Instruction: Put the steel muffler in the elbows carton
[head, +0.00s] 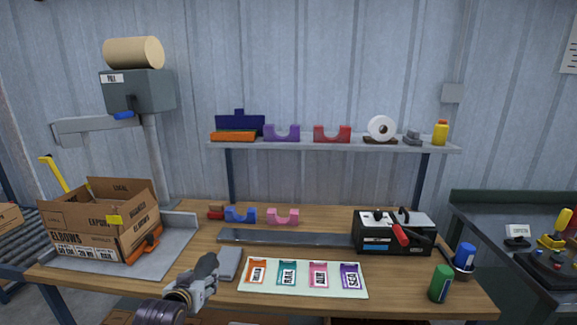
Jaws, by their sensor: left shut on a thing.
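The elbows carton (75,242), a brown box marked ELBOWS, stands open with its flaps up at the left of the bench. I cannot make out the steel muffler for certain. The carton's inside is mostly hidden by its walls and flaps. My right gripper is not in view.
An orange tool (146,246) lies against the carton's front right corner. A grey pad (229,263) is beside my left gripper. A label card (303,278), a black box (394,233) and a green can (440,283) are to the right. Blue (240,216) and pink (283,216) cradles stand behind.

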